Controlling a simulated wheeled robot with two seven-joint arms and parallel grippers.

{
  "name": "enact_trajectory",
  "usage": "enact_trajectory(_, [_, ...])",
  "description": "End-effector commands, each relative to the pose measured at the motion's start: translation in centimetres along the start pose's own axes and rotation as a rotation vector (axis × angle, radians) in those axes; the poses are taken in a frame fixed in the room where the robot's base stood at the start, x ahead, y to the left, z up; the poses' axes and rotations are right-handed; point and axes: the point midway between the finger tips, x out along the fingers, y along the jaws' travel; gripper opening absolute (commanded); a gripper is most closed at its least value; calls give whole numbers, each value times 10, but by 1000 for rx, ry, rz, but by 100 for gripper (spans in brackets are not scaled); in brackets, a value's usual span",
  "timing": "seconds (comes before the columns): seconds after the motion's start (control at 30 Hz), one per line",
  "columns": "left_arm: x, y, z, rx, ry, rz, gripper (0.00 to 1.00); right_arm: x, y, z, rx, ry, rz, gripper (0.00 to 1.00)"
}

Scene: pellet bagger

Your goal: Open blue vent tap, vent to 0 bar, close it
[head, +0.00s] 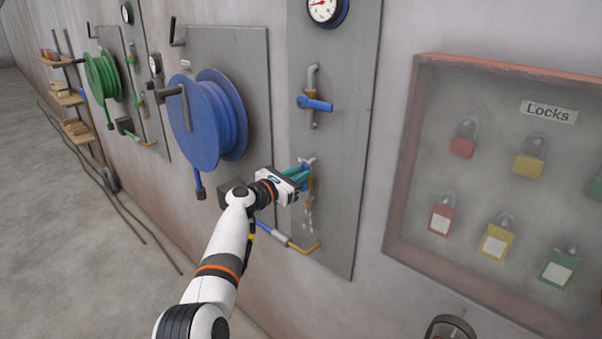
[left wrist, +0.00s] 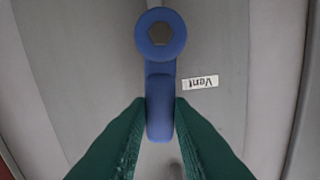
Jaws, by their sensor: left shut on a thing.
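The blue vent tap (left wrist: 160,105) shows in the left wrist view, its round hub (left wrist: 160,35) at the top and its lever running straight down the picture. A "Vent" label (left wrist: 200,82), upside down in the picture, is beside it. The green fingers of my left gripper (left wrist: 160,125) are shut on the lever's end from both sides. In the head view my left gripper (head: 303,174) is at the grey panel (head: 345,150), hiding most of this tap. A second blue tap (head: 315,103) sits above it, lever sideways. The gauge (head: 323,8) is cut off at the top; its reading is unclear.
A blue hose reel (head: 207,120) is mounted left of the panel, with a green reel (head: 101,77) farther off. A framed lock case (head: 400,180) with several padlocks hangs to the right. A dark rounded object (head: 450,328) shows at the bottom edge. The floor at left is mostly open.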

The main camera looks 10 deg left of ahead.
Motion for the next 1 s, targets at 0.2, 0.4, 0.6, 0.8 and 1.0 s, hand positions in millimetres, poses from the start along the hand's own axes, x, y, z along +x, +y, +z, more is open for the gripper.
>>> enact_trajectory(0.2, [0, -5, 1, -101, -3, 1, 0, -7, 0, 2, 1, -1, 1, 36])
enact_trajectory(0.4, [0, -7, 3, -144, -4, 1, 0, -9, 0, 2, 1, -2, 1, 36])
enact_trajectory(0.6, [0, -7, 4, -156, -5, 1, 0, -9, 0, 2, 1, -2, 0, 36])
enact_trajectory(0.8, [0, -7, 4, -156, -5, 0, 0, -9, 0, 2, 0, -2, 0, 36])
enact_trajectory(1.0, [0, -7, 4, -154, -4, 0, 41, -9, 0, 2, 0, -1, 0, 36])
